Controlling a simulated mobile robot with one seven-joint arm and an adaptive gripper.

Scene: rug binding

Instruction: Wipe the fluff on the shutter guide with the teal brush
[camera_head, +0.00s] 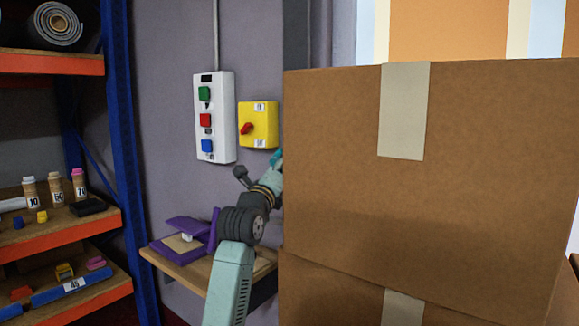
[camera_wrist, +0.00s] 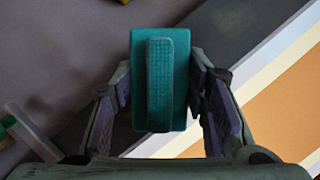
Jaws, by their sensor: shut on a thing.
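The teal brush (camera_wrist: 161,125) is between the two fingers of my gripper (camera_wrist: 161,88) in the wrist view, its ribbed handle facing the camera. My gripper is shut on it. In the head view, my gripper (camera_head: 277,168) is mostly hidden behind the big carton, with a little teal showing at its tip. A dark grey vertical strip (camera_head: 296,35) beside the opening looks like the shutter guide; the carton hides its lower part. A dark diagonal band (camera_wrist: 240,45) right of the brush in the wrist view may be the same strip. I cannot make out any fluff.
Stacked cartons (camera_head: 430,215) fill the right side and block the view. A white button box (camera_head: 214,118) and yellow switch box (camera_head: 258,124) are on the wall near my arm. A wooden shelf (camera_head: 195,270) holds a purple item. Shelving (camera_head: 118,120) stands left.

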